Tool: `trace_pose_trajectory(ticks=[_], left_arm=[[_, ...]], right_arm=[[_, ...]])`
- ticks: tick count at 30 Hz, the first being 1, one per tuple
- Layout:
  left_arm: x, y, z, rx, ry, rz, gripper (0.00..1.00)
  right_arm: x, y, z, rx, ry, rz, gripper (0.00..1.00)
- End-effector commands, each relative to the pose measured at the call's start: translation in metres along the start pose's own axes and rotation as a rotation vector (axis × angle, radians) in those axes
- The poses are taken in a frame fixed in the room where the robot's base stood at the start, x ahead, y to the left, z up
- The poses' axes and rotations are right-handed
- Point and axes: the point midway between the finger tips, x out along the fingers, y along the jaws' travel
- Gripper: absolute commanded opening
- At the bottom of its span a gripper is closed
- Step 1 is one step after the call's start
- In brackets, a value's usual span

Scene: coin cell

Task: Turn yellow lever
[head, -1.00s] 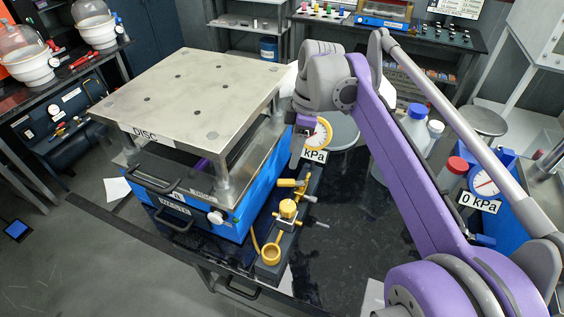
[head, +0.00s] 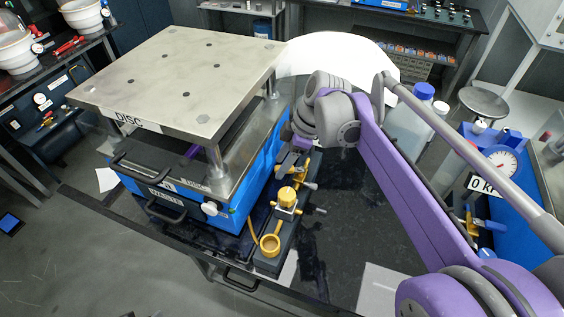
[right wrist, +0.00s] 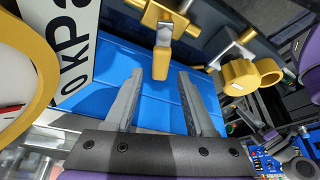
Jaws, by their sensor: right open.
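The yellow lever (right wrist: 162,58) hangs down from a yellow valve body in the right wrist view. It lies just ahead of and between my right gripper's fingertips (right wrist: 160,78), which are apart. I see no contact with either finger. In the head view, yellow valve fittings (head: 287,197) stand on a dark block beside the blue press (head: 238,185). My right gripper (head: 290,160) reaches down at the far end of this block, partly hidden by my wrist. My left gripper is not in view.
The press's metal top plate (head: 185,75) stands close left of my right wrist. A kPa label (right wrist: 76,50) and a yellow-rimmed gauge (right wrist: 18,90) are left of the fingers in the wrist view. A yellow ring (head: 270,245) is at the block's near end.

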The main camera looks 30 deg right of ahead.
Motion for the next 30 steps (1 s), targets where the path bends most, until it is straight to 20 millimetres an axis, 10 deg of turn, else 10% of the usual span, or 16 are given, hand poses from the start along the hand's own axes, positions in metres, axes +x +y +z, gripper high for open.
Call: trace_pose_trajectory(ticks=[9, 18, 30], left_arm=[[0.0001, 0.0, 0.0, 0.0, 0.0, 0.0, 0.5], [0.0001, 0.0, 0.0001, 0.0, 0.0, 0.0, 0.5], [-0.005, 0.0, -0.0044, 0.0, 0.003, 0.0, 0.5]], right_arm=[[0.0026, 0.0001, -0.0001, 0.0, 0.0, 0.0, 0.53], [0.0024, 0.0, -0.0001, 0.0, 0.0, 0.0, 0.0], [0.001, 0.0054, -0.0002, 0.11, -0.002, 0.047, 0.0]])
